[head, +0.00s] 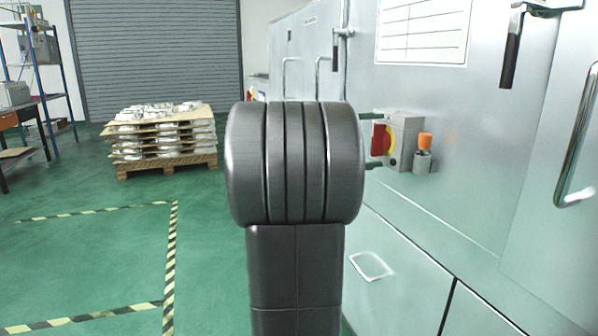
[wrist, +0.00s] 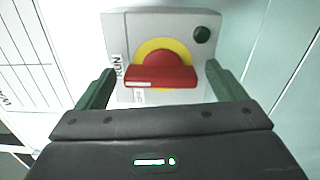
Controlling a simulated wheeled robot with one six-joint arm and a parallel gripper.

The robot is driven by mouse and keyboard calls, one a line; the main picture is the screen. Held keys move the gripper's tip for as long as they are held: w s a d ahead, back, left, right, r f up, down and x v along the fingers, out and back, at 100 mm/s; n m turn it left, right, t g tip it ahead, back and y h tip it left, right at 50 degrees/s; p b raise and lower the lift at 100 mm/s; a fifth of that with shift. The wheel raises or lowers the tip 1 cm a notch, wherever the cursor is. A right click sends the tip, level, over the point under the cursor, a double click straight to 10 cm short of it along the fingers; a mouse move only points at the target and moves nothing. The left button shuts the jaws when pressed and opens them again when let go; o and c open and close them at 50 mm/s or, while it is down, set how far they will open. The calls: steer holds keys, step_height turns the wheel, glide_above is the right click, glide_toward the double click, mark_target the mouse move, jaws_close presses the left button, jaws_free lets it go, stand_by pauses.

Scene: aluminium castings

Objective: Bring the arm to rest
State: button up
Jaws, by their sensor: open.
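My gripper (wrist: 158,70) is open, with one green finger on each side of the red rotary handle (wrist: 160,72). The handle sits on a yellow disc on a grey switch box (wrist: 135,27), and its bar lies across the wrist picture. A gap shows between each finger and the handle. In the head view, my dark arm hides most of the gripper (head: 380,140); two green finger ends show beside the switch box (head: 405,137) with its red handle (head: 377,140). The word RUN is printed on the box in the wrist view.
The box is on the front of a large pale machine (head: 470,190). An orange-capped part (head: 425,141) sits right beside it. Door handles (head: 575,150) stick out of the machine. A pallet of castings (head: 165,137) stands at the back left. Green floor (head: 90,235) at left is clear.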

steer(key=shift+r+n+p, duration=0.15)
steer(key=shift+n+p, duration=1)
steer(key=shift+p, duration=0.5)
steer(key=shift+r+n+p, duration=0.1)
steer(key=shift+n+p, duration=1.05)
steer(key=shift+p, duration=0.5)
steer(key=n+p, duration=0.4)
steer(key=p, duration=0.2)
steer(key=shift+w+p, duration=0.1)
steer(key=shift+p, duration=0.2)
steer(key=n+p, duration=0.6)
steer(key=p, duration=0.3)
steer(key=shift+w, duration=0.1)
steer(key=shift+f+n+p, duration=0.15)
steer(key=shift+n+p, duration=0.55)
steer(key=shift+p, duration=0.3)
steer(key=shift+a+f, duration=0.15)
steer(key=shift+f, duration=0.05)
